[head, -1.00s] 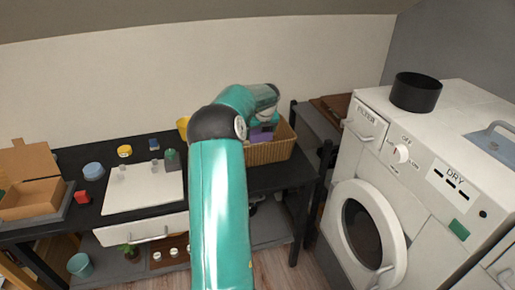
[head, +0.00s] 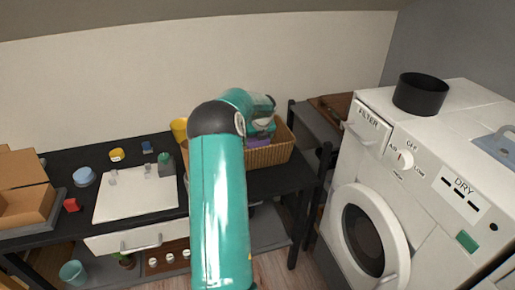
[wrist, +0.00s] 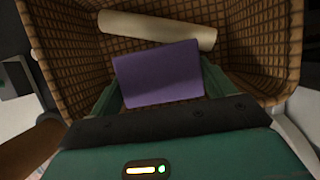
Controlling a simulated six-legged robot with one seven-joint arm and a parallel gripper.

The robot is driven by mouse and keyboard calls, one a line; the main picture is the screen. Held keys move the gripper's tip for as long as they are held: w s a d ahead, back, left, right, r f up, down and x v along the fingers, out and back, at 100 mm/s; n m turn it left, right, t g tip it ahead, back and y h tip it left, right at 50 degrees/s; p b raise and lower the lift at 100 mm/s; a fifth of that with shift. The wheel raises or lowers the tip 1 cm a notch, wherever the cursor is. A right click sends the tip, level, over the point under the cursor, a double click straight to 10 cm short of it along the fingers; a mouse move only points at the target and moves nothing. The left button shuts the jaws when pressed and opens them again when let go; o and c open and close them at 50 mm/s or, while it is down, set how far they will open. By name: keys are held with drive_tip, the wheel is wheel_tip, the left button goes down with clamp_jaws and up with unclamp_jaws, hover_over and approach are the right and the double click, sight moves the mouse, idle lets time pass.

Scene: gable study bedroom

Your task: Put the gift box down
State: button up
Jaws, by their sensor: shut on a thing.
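The purple gift box (wrist: 158,76) is between my gripper's two green fingers in the wrist view. My gripper (wrist: 160,85) is shut on it. The box is over or inside the wicker basket (wrist: 65,60), near a cream rolled thing (wrist: 157,28) lying in it. Whether the box touches the basket's bottom cannot be told. In the head view the basket (head: 270,156) stands at the right end of the black table, and a bit of the purple box (head: 257,141) shows below my gripper (head: 262,127). My arm hides part of the basket.
A yellow cup (head: 179,129) stands left of the basket. A white dryer (head: 440,170) with a black pot (head: 420,94) stands right.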

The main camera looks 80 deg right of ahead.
sight(258, 147)
wheel_tip(258, 147, down, 4)
drive_tip(key=shift+s+d+f, duration=0.1)
drive_tip(key=shift+f, duration=0.15)
drive_tip(key=shift+f, duration=0.1)
drive_tip(key=shift+f, duration=0.35)
drive_tip(key=shift+f, duration=0.15)
drive_tip(key=o, duration=1.1)
drive_tip(key=shift+f, duration=0.1)
drive_tip(key=shift+r, duration=0.25)
drive_tip(key=v, duration=1.2)
drive_tip(key=shift+d+r, duration=0.1)
drive_tip(key=shift+r, duration=0.4)
